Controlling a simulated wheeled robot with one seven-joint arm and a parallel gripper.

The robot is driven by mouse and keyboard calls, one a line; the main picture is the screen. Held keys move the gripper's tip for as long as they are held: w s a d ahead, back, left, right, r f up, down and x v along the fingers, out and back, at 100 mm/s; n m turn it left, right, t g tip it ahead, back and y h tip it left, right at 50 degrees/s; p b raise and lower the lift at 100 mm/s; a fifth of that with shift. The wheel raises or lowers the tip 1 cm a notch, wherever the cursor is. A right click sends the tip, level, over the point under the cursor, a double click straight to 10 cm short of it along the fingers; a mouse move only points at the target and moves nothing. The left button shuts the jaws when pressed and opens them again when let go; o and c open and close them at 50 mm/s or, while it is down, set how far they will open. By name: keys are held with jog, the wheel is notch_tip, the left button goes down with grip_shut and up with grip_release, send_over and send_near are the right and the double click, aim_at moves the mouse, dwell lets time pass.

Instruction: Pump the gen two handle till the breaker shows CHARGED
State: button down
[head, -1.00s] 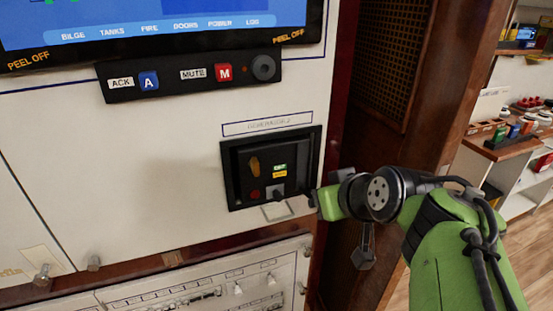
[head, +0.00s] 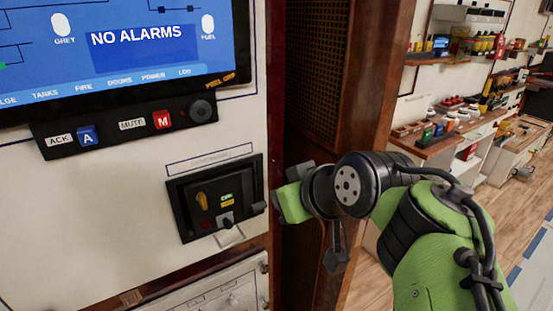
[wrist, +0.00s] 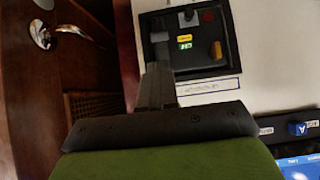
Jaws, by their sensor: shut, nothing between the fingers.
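The breaker (head: 174,212) is a black framed unit set in the white panel under a label too blurred to read. I cannot read the indicators. The shut fingers also show in the wrist view (wrist: 156,85); contact cannot be told.
A screen reading NO ALARMS (head: 137,38) and a black button strip (head: 110,128) are above the breaker. A wooden post (head: 372,70) stands right of the panel. Shelves and a cluttered bench (head: 445,140) are farther right, beside open wooden floor (head: 530,225).

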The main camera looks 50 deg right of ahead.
jog(key=p+v, duration=0.3)
jog(key=v, duration=0.9)
jog(key=shift+r, duration=0.55)
jog(key=shift+w+d, duration=0.1)
jog(key=shift+w, duration=0.05)
jog(key=w+a+f+n+g+y+p, duration=0.1)
jog(key=w+a+f+g, duration=0.1)
jog(key=a+f, duration=0.5)
jog(key=w+a+f+n+g+y+p, duration=0.1)
jog(key=w+a+f+n+g+p, duration=0.1)
jog(key=a+f, duration=0.6)
jog(key=shift+w+a+y, duration=0.25)
jog(key=shift+y, duration=0.15)
